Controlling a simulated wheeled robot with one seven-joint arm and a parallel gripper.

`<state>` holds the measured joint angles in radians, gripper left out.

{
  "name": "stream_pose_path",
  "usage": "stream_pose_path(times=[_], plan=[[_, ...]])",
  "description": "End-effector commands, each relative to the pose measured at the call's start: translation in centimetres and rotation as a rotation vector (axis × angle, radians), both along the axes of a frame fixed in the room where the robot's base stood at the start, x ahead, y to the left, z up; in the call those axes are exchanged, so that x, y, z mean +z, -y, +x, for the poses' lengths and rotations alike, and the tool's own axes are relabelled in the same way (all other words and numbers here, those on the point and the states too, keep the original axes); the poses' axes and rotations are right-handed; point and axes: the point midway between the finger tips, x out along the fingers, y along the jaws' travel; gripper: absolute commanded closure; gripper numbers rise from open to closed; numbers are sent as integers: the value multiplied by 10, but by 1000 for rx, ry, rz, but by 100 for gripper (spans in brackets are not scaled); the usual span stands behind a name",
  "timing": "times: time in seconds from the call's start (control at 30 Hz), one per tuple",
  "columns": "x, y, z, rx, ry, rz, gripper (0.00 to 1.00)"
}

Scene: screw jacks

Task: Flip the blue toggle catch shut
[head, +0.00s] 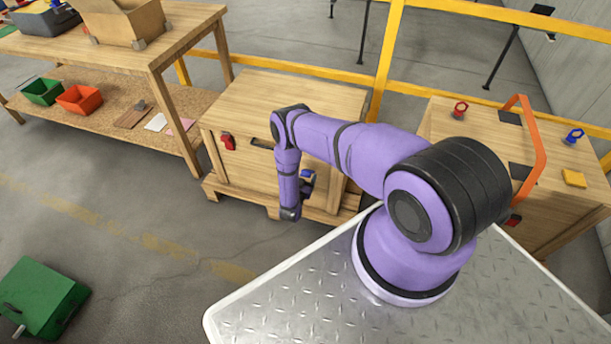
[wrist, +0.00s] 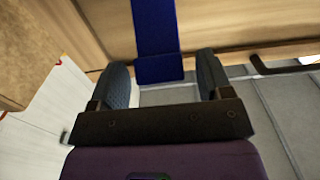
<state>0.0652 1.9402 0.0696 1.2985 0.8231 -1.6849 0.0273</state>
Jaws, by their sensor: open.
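The blue toggle catch (head: 306,174) is on the front of the wooden crate (head: 290,100), just right of my arm's lower end; my arm partly hides it. In the wrist view, a flat blue strip, seemingly its lever (wrist: 157,38), hangs from the top edge to between the fingertips. My gripper (wrist: 163,68) is open, with one dark finger on each side of the strip and a gap at both sides. I cannot tell whether the strip touches anything. The head view does not show the fingers clearly.
A red catch (head: 228,142) sits on the crate's front left. A workbench (head: 150,45) stands left, and another crate (head: 560,205) with an orange handle (head: 538,150) stands right. A yellow rail (head: 388,50) runs behind. A green box (head: 42,298) is on the otherwise clear floor at left.

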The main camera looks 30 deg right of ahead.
Motion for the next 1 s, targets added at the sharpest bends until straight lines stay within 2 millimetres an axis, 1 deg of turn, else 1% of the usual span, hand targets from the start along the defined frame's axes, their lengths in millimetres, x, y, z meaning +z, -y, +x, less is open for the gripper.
stream_pose_path(times=[0.13, 0.4, 0.43, 0.47, 0.5, 0.57, 0.6, 0.67, 0.7, 0.73, 1.0], plan=[[0, 6, 5, 0, 1, -1, 28], [0, 7, 6, 1, 0, 0, 28], [0, 7, 6, 1, 0, 0, 30], [0, 7, 6, 1, 0, 0, 37], [0, 7, 6, 1, 0, 0, 46], [0, 7, 6, 1, 0, 0, 60], [0, 7, 6, 1, 0, 0, 69], [0, 7, 6, 1, 0, 0, 83], [0, 7, 6, 0, 0, 0, 92], [0, 7, 6, 0, 0, 0, 96], [4, 9, 7, 0, -23, 30, 96]])
